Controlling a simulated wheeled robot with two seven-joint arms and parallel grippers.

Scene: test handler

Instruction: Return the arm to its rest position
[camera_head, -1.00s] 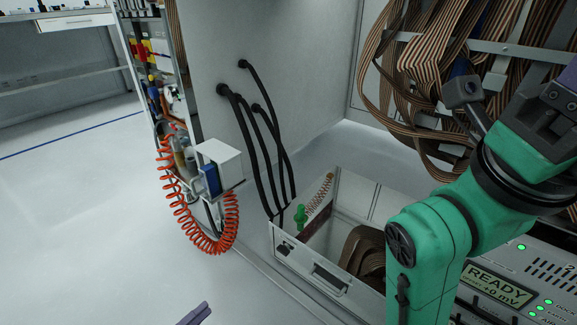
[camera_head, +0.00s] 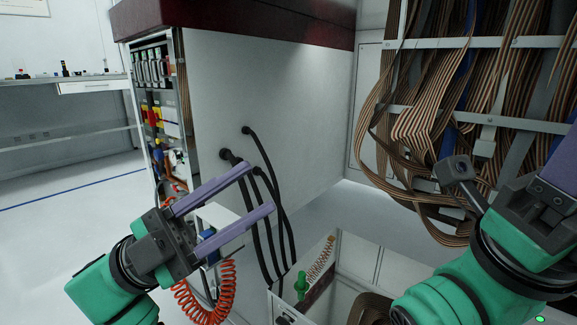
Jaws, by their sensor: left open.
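My left arm comes in from the lower left, green with a dark wrist. My left gripper (camera_head: 256,195) has two purple fingers spread apart, with nothing between them. It hangs in the air in front of the grey cabinet side, and its fingers overlap the white box and black cables in the picture. My right arm (camera_head: 455,295) fills the lower right. A dark and purple part of it shows at the right edge, but its fingertips are out of frame.
Black cables (camera_head: 270,219) run down the cabinet side (camera_head: 265,90). A white box (camera_head: 221,216) with a red coiled hose (camera_head: 205,305) is behind my left gripper. An open drawer (camera_head: 352,262) with a green knob (camera_head: 301,284) is below. Ribbon cables (camera_head: 425,120) hang at right. Open floor lies left.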

